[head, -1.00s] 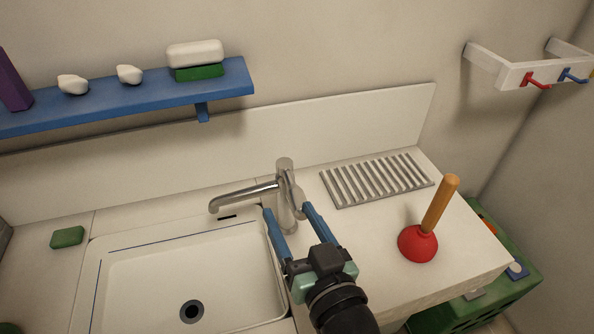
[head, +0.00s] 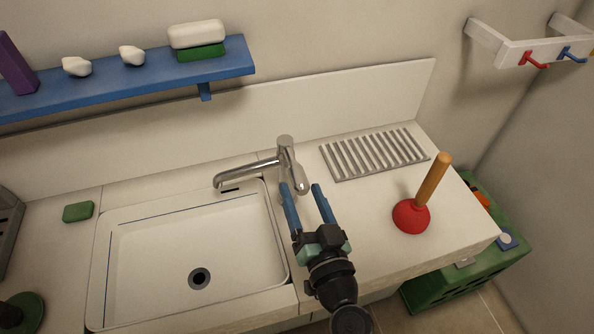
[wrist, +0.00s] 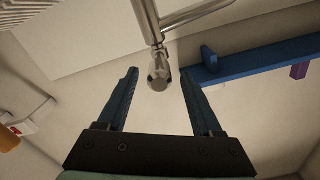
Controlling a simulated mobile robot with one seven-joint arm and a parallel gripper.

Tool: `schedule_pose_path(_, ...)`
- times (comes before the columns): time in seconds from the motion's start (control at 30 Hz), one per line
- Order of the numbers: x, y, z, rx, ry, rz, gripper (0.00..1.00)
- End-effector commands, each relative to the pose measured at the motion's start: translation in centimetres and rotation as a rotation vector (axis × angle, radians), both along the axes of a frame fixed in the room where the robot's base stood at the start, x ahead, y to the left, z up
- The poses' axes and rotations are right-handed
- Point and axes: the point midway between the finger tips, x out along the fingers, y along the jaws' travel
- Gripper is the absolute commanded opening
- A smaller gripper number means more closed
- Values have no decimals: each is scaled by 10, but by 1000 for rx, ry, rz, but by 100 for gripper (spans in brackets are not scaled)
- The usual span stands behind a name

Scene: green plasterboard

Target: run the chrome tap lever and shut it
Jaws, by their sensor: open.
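The chrome tap (head: 286,152) stands behind the sink, its spout reaching left over the basin. Its lever (head: 298,180) points forward and slightly right from the tap body; in the wrist view the lever's rounded end (wrist: 158,78) shows between the two fingertips. My gripper (head: 301,188) is open, with one blue finger on each side of the lever's end. In the wrist view my gripper (wrist: 160,74) shows a gap between each finger and the lever. I cannot tell how deep the lever sits between the fingers. No water stream is visible.
The white sink (head: 150,265) lies left of my gripper. A red plunger (head: 411,216) with a wooden handle stands on the counter to the right. A metal drainer rack (head: 374,154) lies behind it. A blue shelf (head: 120,88) hangs on the wall at upper left.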

Motion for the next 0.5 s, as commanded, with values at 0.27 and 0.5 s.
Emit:
schedule_pose_path(0.27,34,9,1,0,0,1,67)
schedule_pose_path(0.5,40,11,-1,0,0,0,67)
